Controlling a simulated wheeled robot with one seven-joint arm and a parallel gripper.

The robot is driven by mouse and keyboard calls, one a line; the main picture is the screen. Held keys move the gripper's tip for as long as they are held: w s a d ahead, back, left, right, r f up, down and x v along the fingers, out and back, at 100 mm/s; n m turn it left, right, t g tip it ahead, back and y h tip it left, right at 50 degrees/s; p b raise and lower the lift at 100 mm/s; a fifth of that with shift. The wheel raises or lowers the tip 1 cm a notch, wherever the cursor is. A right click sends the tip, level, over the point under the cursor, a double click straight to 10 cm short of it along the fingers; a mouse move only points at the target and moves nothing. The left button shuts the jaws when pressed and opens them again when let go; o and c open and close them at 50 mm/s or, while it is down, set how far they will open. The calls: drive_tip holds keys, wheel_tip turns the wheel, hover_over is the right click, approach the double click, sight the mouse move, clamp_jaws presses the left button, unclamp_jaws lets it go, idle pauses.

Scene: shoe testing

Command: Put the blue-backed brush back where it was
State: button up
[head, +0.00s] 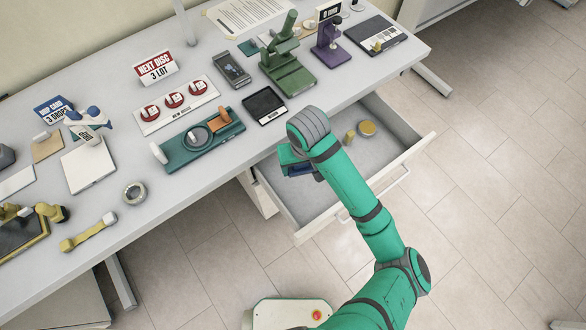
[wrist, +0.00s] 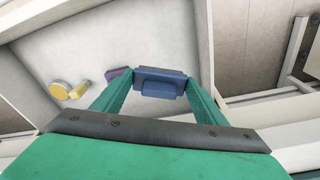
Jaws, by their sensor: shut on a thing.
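The blue-backed brush (wrist: 160,84) is between the fingertips of my gripper (wrist: 160,90) in the wrist view. The gripper is shut on it. The blue back faces the camera, and the bristles are hidden. In the head view my gripper (head: 296,168) is over the left part of the open drawer (head: 398,148), and my arm hides much of it and the brush. I cannot tell whether the brush touches the drawer floor.
The drawer holds a round yellow tin (head: 367,128) and a small yellow piece (head: 350,136). A purple thing (wrist: 118,73) shows beside the left finger. A black tray (head: 264,105) and a green device (head: 287,68) stand on the table above. Drawer floor between tin and brush is mostly clear.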

wheel_tip(320, 180, down, 13)
drive_tip(key=shift+r, duration=0.15)
drive_tip(key=shift+w+a, duration=0.55)
drive_tip(key=shift+w, duration=0.2)
drive_tip(key=shift+w+a, duration=0.55)
drive_tip(key=shift+w, duration=0.2)
drive_tip(key=shift+w+a+f, duration=0.1)
drive_tip(key=shift+w+f, duration=0.05)
drive_tip(key=shift+f, duration=0.5)
drive_tip(key=shift+f, duration=0.15)
drive_tip(key=o, duration=1.2)
drive_tip(key=shift+a, duration=0.1)
